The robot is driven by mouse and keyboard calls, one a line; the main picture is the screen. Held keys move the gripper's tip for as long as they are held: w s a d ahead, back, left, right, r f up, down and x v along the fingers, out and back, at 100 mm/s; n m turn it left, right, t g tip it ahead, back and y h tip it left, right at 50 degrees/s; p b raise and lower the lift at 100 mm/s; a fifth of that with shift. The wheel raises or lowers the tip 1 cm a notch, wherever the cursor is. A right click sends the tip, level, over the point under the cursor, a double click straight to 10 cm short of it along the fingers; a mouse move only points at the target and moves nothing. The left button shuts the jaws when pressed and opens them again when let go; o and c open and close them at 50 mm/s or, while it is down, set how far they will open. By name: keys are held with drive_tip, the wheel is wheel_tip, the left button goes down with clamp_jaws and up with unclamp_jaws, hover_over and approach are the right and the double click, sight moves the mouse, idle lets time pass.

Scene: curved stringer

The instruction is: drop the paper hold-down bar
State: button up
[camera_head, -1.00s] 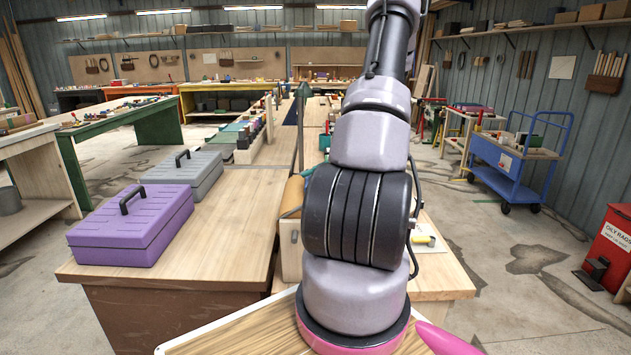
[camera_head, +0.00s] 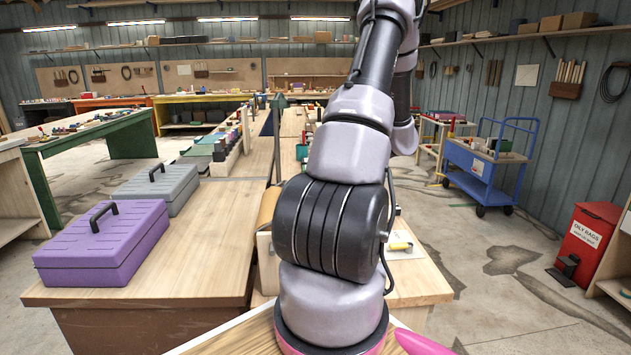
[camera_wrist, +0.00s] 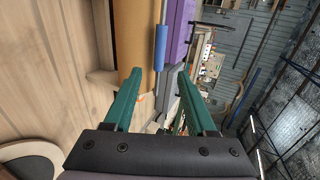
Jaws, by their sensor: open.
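In the wrist view, the brown paper roll (camera_wrist: 134,35) lies on the pale wooden bench. A thin bar with a blue sleeve (camera_wrist: 161,47), seemingly the paper hold-down bar, runs alongside the roll. My gripper (camera_wrist: 160,72) is open, its two green fingers spread apart. The blue sleeve shows just beyond the fingertips, between their lines; I cannot tell the distance, and no contact shows. In the head view, the roll (camera_head: 268,206) is partly hidden behind my arm, and my gripper and the bar's sleeve are not visible.
A purple toolbox (camera_head: 104,242) and a grey toolbox (camera_head: 160,187) stand on the bench left of the roll. A thin upright post (camera_head: 277,145) rises behind the roll. A blue cart (camera_head: 489,165) and a red bin (camera_head: 588,240) stand on the floor at right.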

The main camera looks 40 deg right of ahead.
drive_tip(key=shift+c, duration=0.4)
drive_tip(key=c, duration=0.5)
drive_tip(key=shift+w+a+r+n+g, duration=0.2)
drive_tip(key=shift+a+n+g, duration=0.2)
drive_tip(key=shift+a+n, duration=0.1)
clamp_jaws()
drive_tip(key=w+a+r+n+g+h, duration=0.65)
drive_tip(key=a+r+n+h, duration=0.35)
drive_tip(key=n, duration=0.7)
drive_tip(key=shift+t+y, duration=0.3)
drive_tip(key=shift+t, duration=0.15)
drive_tip(key=f, duration=0.3)
drive_tip(key=a+f, duration=0.1)
drive_tip(key=f, duration=0.2)
drive_tip(key=w+f, duration=0.1)
drive_tip(key=f, duration=0.2)
drive_tip(key=shift+a, duration=0.3)
drive_tip(key=shift+s+d+f, duration=0.45)
drive_tip(key=shift+d+f, duration=0.25)
drive_tip(key=shift+f, duration=0.15)
drive_tip(key=shift+s+d+f, duration=0.2)
drive_tip(key=shift+d+f, duration=0.05)
drive_tip(key=shift+f, duration=0.25)
